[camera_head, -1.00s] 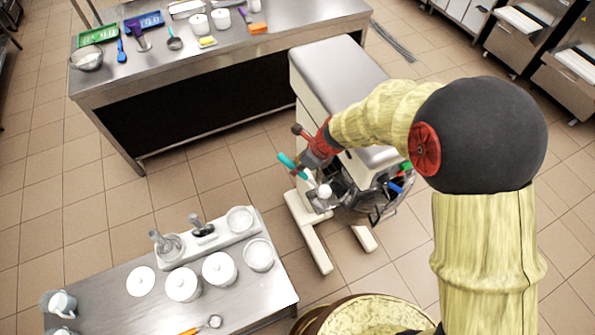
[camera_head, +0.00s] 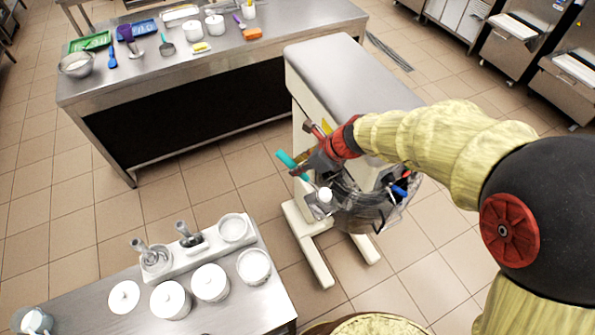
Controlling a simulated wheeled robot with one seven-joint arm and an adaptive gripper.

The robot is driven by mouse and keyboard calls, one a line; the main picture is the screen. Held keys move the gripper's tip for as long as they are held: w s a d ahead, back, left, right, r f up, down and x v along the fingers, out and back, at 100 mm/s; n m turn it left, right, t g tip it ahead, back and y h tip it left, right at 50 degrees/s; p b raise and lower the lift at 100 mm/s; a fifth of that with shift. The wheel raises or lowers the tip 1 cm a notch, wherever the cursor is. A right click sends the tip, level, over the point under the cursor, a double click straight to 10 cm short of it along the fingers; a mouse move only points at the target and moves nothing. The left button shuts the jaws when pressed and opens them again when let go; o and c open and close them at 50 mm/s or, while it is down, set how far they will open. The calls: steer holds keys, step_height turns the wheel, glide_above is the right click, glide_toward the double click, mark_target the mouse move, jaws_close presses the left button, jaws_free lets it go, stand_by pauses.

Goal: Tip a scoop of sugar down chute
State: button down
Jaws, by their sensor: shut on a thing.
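The batch freezer (camera_head: 350,65) is a pale machine with a grey top, standing on the floor at centre. Its clear and metal front parts (camera_head: 362,210), with the chute area, face me and are partly covered by my arm. My gripper (camera_head: 306,170) is at the machine's front left, shut on a teal-handled scoop (camera_head: 288,159). The handle sticks out up and left. A white lump (camera_head: 325,195) shows at the scoop's lower end, over the front parts; I cannot tell whether it is sugar. The chute opening is not clearly visible.
A steel table (camera_head: 230,303) at lower left carries several white lidded tubs (camera_head: 171,300) and a holder with two metal-topped utensils (camera_head: 190,234). A long steel counter (camera_head: 300,32) behind holds trays, a bowl (camera_head: 76,64) and tools. Tiled floor between them is clear.

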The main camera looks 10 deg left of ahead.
steer(key=shift+s+d+r+y+b, duration=0.15)
steer(key=shift+d+y+b, duration=0.3)
steer(key=shift+b, duration=1.4)
steer(key=d+y+b, duration=0.1)
steer(key=b, duration=0.2)
steer(key=r+t+y+b, duration=0.1)
steer(key=b, duration=0.3)
steer(key=shift+s+d+r+b, duration=0.25)
steer(key=shift+s+d+b, duration=0.05)
steer(key=shift+d, duration=0.05)
steer(key=d+y+b, duration=0.1)
steer(key=b, duration=0.1)
steer(key=d+y+b, duration=0.1)
steer(key=b, duration=0.2)
steer(key=s+r+t+y+b, duration=0.1)
steer(key=b, duration=0.2)
steer(key=shift+d, duration=0.4)
steer(key=shift+s+d+r+t+y+b, duration=0.35)
steer(key=shift+d+y+b, duration=0.25)
steer(key=shift+b, duration=0.7)
steer(key=shift+w+r, duration=0.1)
